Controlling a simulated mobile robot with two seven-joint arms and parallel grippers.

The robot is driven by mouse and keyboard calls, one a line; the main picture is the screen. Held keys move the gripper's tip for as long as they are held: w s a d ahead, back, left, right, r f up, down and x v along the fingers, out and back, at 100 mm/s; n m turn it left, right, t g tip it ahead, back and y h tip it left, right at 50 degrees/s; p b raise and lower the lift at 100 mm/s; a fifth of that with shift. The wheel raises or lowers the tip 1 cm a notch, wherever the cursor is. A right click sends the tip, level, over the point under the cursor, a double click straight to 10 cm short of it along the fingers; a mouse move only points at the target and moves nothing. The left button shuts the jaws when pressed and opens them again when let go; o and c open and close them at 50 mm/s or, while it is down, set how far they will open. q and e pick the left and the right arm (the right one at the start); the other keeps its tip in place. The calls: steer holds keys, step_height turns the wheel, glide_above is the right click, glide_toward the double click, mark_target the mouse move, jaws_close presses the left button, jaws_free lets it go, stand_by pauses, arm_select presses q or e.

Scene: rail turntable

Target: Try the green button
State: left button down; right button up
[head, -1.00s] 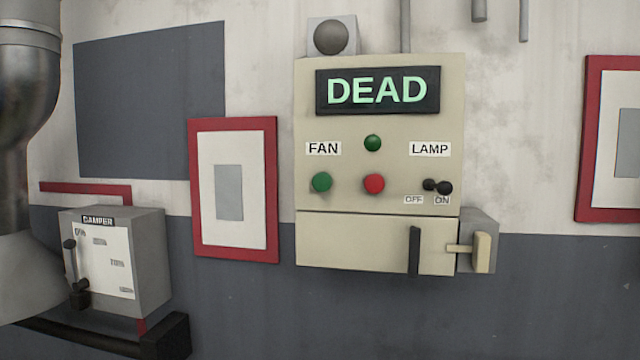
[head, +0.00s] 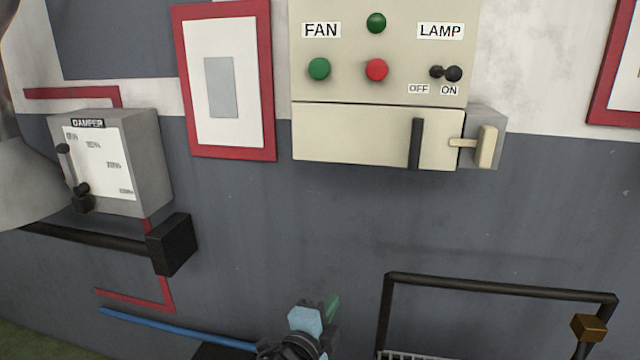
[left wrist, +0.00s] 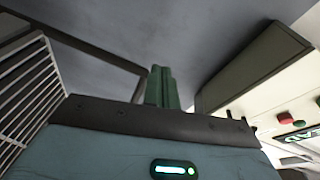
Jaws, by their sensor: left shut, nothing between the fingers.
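The green button (head: 319,69) is a round knob under the FAN label on the cream panel (head: 340,90) in the head view. A red button (head: 376,69) sits to its right, and a green dome (head: 376,22) is above the red one. My left gripper (head: 332,306) is low in the head view, well below the panel and apart from it. Its green fingers are shut and empty, and they also show in the left wrist view (left wrist: 160,75). There the red button (left wrist: 288,118) shows at the right. My right gripper is not in view.
A black rail frame (head: 500,286) stands right of the gripper. The panel has a black handle (head: 415,143), a side lever (head: 486,147) and a LAMP switch (head: 445,73). A grey DAMPER box (head: 146,160) is at left. Bare wall lies between gripper and panel.

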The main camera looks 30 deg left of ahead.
arm_select(q)
steer(key=w+a+r+m+t+y, duration=0.1)
steer(key=w+r+m+t+y, duration=0.15)
steer(key=r, duration=0.95)
steer(key=w+a+r+m+t+y, duration=0.1)
steer(key=r+t, duration=0.2)
steer(key=r, duration=0.8)
steer(key=s+a+r+t+y, duration=0.1)
steer(key=s+r+y, duration=0.2)
steer(key=r, duration=0.6)
steer(key=s+a+r+y+b, duration=0.1)
steer(key=r+y, duration=0.3)
steer(key=r, duration=0.4)
steer(key=shift+s+r+t+y, duration=0.35)
steer(key=shift+s+r, duration=0.05)
steer(key=shift+s, duration=0.5)
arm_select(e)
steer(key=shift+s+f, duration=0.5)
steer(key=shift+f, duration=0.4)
arm_select(q)
steer(key=shift+n, duration=0.25)
